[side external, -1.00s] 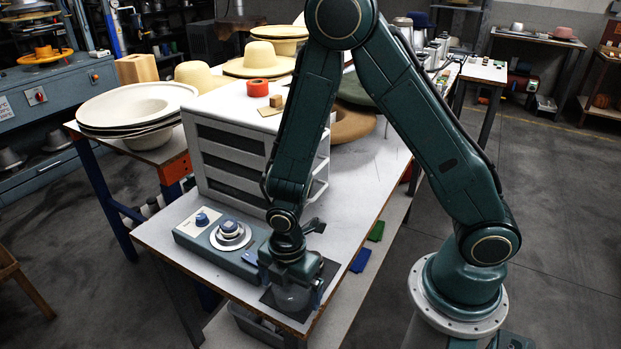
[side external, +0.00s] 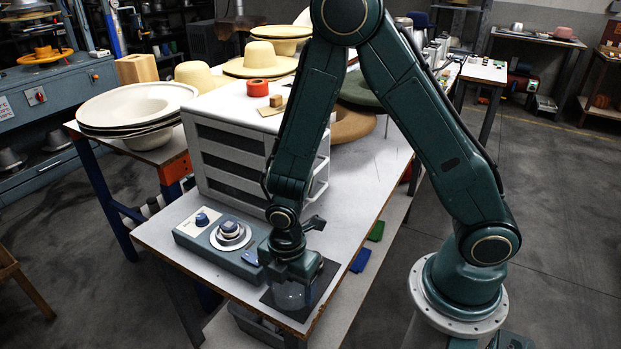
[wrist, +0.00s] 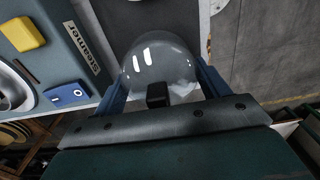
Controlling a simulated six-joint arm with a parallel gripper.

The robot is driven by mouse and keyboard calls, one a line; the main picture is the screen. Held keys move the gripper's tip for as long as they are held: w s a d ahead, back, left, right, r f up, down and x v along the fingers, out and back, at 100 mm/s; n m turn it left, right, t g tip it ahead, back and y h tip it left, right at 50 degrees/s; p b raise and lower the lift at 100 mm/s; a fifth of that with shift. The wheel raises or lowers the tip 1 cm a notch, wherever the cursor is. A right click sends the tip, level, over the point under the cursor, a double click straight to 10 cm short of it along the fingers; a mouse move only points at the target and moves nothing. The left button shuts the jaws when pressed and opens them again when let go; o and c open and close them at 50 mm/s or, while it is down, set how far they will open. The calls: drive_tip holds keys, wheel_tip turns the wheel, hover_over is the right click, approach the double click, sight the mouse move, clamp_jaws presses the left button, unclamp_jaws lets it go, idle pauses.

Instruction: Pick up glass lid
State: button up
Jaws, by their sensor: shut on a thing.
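The glass lid is a clear dome, seen in the side view (side external: 289,296) low over the dark square mat (side external: 318,281) at the front right corner of the white table. In the wrist view the lid (wrist: 162,58) sits between my two blue fingers, with a black knob toward me. My gripper (side external: 291,281) is shut on the lid from above; it also shows in the wrist view (wrist: 160,84). The lid looks upright. I cannot tell for sure how far its rim is from the mat.
A blue-grey steamer unit (side external: 222,243) with a round metal plate stands just left of the lid. A white drawer cabinet (side external: 228,150) stands behind it. Blue (side external: 361,260) and green (side external: 376,231) blocks show by the table's right edge. Open floor lies to the right.

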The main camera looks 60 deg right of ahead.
wheel_tip(320, 180, up, 19)
drive_tip(key=shift+r, duration=0.2)
idle(0.7)
idle(0.5)
approach(227, 226)
drive_tip(key=shift+s+a+f, duration=0.2)
drive_tip(key=shift+s+f, duration=0.05)
drive_tip(key=shift+s, duration=0.3)
drive_tip(key=shift+w+d+f, duration=0.25)
drive_tip(key=shift+w+f, duration=0.1)
drive_tip(key=shift+w, duration=0.25)
drive_tip(key=shift+f, duration=0.15)
drive_tip(key=shift+f, duration=3.05)
drive_tip(key=shift+f, duration=0.2)
